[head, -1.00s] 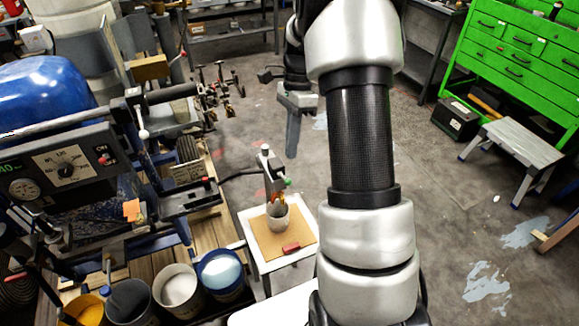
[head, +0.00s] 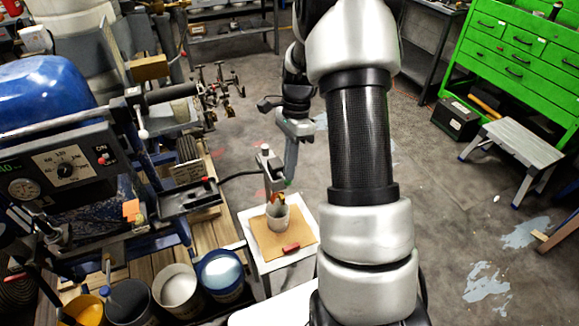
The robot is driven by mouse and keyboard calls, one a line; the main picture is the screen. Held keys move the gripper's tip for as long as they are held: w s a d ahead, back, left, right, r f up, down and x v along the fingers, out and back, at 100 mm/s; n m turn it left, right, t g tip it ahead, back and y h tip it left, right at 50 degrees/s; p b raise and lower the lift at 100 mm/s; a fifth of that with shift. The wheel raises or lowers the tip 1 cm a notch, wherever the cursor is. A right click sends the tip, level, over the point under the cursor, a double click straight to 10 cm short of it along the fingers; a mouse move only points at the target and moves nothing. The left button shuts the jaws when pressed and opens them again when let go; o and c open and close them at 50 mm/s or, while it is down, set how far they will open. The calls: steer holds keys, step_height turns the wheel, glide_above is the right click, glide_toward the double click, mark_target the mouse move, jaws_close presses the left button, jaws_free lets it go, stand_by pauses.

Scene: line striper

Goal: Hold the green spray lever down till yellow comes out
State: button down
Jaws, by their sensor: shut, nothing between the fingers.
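A small grey spray unit (head: 270,170) stands over the little white table, with an orange-yellow nozzle part (head: 279,198) at its bottom. A pale grey cup (head: 278,218) sits beneath it on a brown board (head: 265,240). The green lever is hidden now, at the unit's right side where my fingertips are. My gripper (head: 289,181) is shut and points down, its tip at or just over the lever's place. I cannot tell whether it touches the lever. No yellow stream is discernible at this size.
A red block (head: 291,248) lies on the board in front of the cup. The striper machine with its blue tank (head: 45,95) and several paint buckets (head: 220,275) fills the left. A grey step stool (head: 515,145) stands right; the floor between is mostly open.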

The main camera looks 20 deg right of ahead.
steer(key=s+f+t+b, duration=0.3)
steer(key=f+t+b, duration=0.2)
steer(key=b, duration=1)
steer(key=shift+s+n+t+b, duration=0.25)
steer(key=shift+n+t+b, duration=0.05)
steer(key=shift+t, duration=0.9)
stand_by(5.3)
